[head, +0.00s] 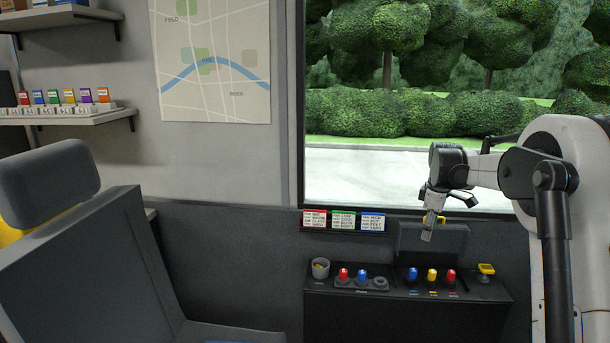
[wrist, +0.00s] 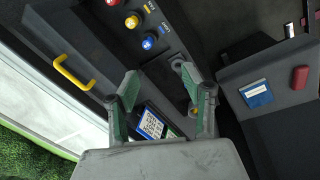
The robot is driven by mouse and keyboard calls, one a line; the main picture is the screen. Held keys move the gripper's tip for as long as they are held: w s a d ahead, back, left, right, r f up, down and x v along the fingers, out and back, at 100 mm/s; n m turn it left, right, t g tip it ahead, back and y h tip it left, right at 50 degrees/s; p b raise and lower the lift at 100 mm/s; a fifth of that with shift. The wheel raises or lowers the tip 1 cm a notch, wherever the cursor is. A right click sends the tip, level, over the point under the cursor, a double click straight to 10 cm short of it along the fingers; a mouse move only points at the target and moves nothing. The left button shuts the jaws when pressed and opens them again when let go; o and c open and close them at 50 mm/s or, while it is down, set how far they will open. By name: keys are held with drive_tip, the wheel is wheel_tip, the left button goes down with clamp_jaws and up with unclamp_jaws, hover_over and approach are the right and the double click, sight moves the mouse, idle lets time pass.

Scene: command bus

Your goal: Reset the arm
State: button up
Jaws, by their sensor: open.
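My arm reaches in from the right in the head view. My gripper (head: 427,234) hangs in front of the dark panel below the window, above the console. In the wrist view my gripper (wrist: 154,75) shows two green-and-grey fingers spread apart. Nothing is between them. The console (head: 390,296) below carries red, blue and yellow knobs, and the gripper is apart from them.
A grey seat (head: 90,250) fills the left. A shelf (head: 70,117) holds several coloured items. The space between seat and console looks clear.

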drive_tip(key=s+a+r+m+t, duration=0.1)
drive_tip(key=s+a+r+m, duration=0.1)
drive_tip(key=s+a+r, duration=0.35)
drive_tip(key=s+a+r+m+t, duration=0.1)
drive_tip(key=s+a+r+m, duration=0.1)
drive_tip(key=s, duration=0.6)
drive_tip(key=s+a+r+m, duration=0.1)
drive_tip(key=s+a+r, duration=0.25)
drive_tip(key=s, duration=0.35)
drive_tip(key=s+a+f+m+t, duration=0.1)
drive_tip(key=s+a+f+m, duration=0.1)
drive_tip(key=s, duration=0.6)
drive_tip(key=s+a+f+m+t, duration=0.1)
drive_tip(key=s+a+f+m, duration=0.1)
drive_tip(key=s, duration=0.5)
drive_tip(key=s+a+f+m+t, duration=0.1)
drive_tip(key=s+a+f+m, duration=0.1)
drive_tip(key=s, duration=0.6)
drive_tip(key=shift+s+a+f, duration=0.2)
drive_tip(key=shift+s+f, duration=0.15)
drive_tip(key=shift+f, duration=0.35)
